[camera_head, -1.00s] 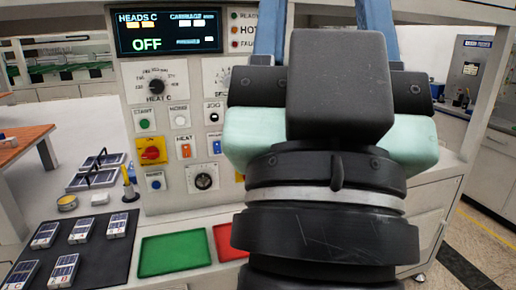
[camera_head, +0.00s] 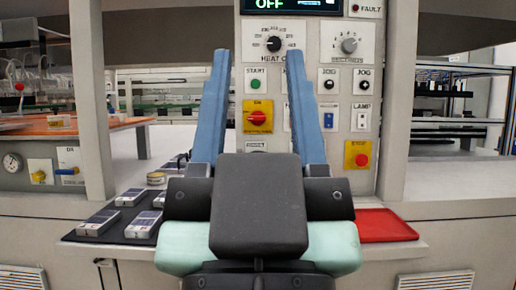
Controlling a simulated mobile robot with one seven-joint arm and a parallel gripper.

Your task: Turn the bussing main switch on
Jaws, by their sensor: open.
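The main switch (camera_head: 258,117) is a red rotary knob on a yellow plate, on the left part of the upright control panel (camera_head: 308,37). Its knob handle looks about horizontal. The display (camera_head: 300,5) at the panel's top reads OFF. My gripper (camera_head: 252,62) is open and empty, its two blue fingers pointing up toward the panel. In this view the switch shows in the gap between the fingers. How far the fingertips are from the panel I cannot tell. My gripper's dark body hides the lower part of the panel.
A green START button (camera_head: 257,84) sits just above the switch, and a red stop button (camera_head: 361,160) on yellow lies to the right. A black mat (camera_head: 112,238) with several small cell modules is at left. A red tray (camera_head: 384,225) is at right.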

